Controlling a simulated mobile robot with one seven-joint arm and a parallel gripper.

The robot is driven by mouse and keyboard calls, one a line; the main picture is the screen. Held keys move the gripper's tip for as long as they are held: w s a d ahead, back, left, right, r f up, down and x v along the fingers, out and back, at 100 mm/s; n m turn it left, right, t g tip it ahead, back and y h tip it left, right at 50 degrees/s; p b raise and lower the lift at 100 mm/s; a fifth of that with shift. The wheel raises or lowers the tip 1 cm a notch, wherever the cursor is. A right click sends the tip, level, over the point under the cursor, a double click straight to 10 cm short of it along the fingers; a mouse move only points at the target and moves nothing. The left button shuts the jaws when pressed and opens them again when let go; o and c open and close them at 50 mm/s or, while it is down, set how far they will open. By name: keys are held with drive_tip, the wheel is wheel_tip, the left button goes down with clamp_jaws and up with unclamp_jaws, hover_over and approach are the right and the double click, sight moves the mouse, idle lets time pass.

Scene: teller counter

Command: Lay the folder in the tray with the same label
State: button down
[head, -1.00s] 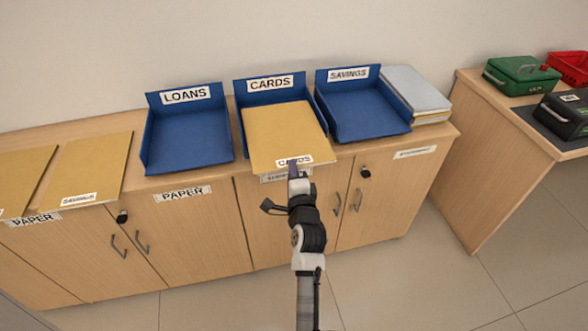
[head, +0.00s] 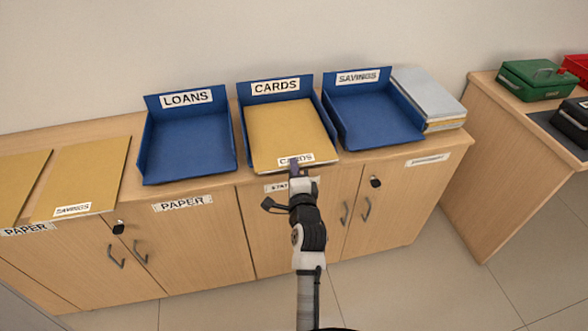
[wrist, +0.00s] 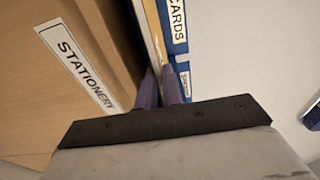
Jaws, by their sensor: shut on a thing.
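The tan folder labelled CARDS (head: 290,128) lies inside the blue tray labelled CARDS (head: 331,141), in the middle of the counter. The folder's front edge is at the tray's open front. My gripper (head: 296,168) is shut on that front edge, by the folder's label. In the wrist view, the purple fingertips (wrist: 161,88) close around the folder's edge (wrist: 154,35), and part of the folder is out of frame. The blue LOANS tray (head: 187,148) on the left and the blue SAVINGS tray (head: 373,122) on the right are empty.
A tan folder labelled SAVINGS (head: 84,180) and another tan folder (head: 18,184) lie at the counter's left. A stack of files (head: 432,97) stands right of the SAVINGS tray. A second desk at right holds a green box (head: 536,80) and a dark box (head: 572,120).

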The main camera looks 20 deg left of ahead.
drive_tip(key=shift+w, duration=0.1)
drive_tip(key=c, duration=1.5)
unclamp_jaws()
drive_tip(key=shift+f, duration=0.15)
